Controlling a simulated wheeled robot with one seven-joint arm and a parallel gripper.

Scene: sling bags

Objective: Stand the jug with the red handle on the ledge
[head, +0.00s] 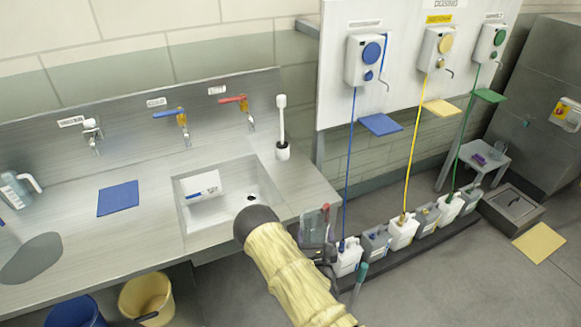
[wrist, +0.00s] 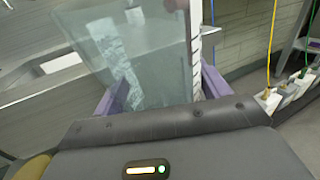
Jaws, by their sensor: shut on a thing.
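A clear jug with a red handle (head: 314,226) is held in the air beyond the sink's front right corner. In the head view my gripper (head: 318,250) is partly hidden by my own arm. The jug looks about upright and seems empty. I cannot tell for sure which surface is the ledge.
The steel counter (head: 85,235) holds a sink (head: 235,205), a blue cloth (head: 118,198), a brush in a holder (head: 282,150) and another jug (head: 17,188). Several canisters (head: 401,232) line a low dark plinth. A small table (head: 484,158) stands at right. Buckets (head: 148,298) sit below the counter.

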